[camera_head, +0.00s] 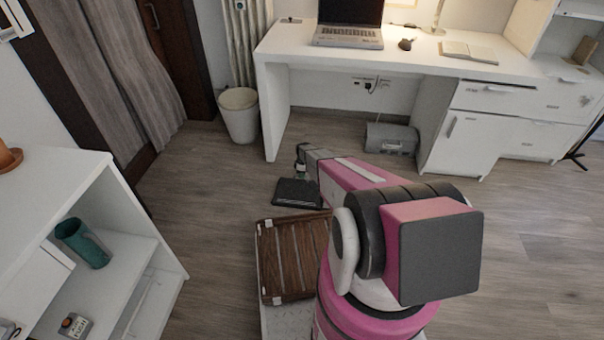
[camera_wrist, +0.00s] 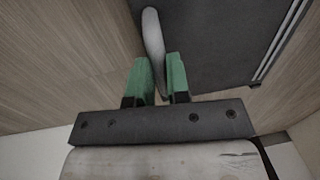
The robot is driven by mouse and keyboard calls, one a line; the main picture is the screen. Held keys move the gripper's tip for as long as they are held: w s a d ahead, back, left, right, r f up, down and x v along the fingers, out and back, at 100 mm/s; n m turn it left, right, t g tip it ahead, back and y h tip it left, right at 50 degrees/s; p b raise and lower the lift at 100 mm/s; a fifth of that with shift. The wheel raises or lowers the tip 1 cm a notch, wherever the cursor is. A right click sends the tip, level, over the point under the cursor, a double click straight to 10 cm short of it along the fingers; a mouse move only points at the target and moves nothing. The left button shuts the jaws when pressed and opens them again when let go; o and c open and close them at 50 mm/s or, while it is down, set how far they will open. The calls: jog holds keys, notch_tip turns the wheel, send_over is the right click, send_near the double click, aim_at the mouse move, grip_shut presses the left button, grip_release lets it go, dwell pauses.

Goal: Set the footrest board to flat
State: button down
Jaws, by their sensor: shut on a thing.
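The footrest board (camera_head: 297,194) is a dark, nearly black panel low on the floor in front of the desk's opening. In the wrist view the dark board (camera_wrist: 215,45) fills the upper middle, with light strips along its right side. A grey rounded bar (camera_wrist: 152,35) runs along the board's left edge. My gripper (camera_head: 301,173) is at the board's far left corner in the head view. In the wrist view its green fingers (camera_wrist: 160,80) are shut on the grey bar's near end. The board's exact tilt is hard to tell.
The white desk (camera_head: 274,100) stands behind, with a laptop (camera_head: 348,36) on top. A white bin (camera_head: 239,115) is left of its leg, and a grey box (camera_head: 391,138) lies beneath it. A brown ribbed case (camera_head: 290,258) lies nearer. A white shelf (camera_head: 150,245) is at left.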

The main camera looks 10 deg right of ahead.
jog(key=c, duration=1.1)
grip_release()
jog(key=shift+w+f, duration=0.15)
jog(key=shift+f, duration=0.1)
jog(key=shift+r, duration=0.1)
jog(key=shift+r, duration=0.1)
notch_tip(320, 180, up, 10)
jog(key=w, duration=0.1)
jog(key=shift+d+r, duration=0.2)
jog(key=shift+r, duration=0.05)
jog(key=s+a+r+m+t, duration=0.1)
jog(key=s+r+m, duration=1.3)
jog(key=s+r, duration=2.3)
jog(key=s, duration=0.2)
jog(key=shift+s+a+r, duration=0.25)
jog(key=shift+s+r, duration=0.1)
jog(key=shift+s, duration=0.05)
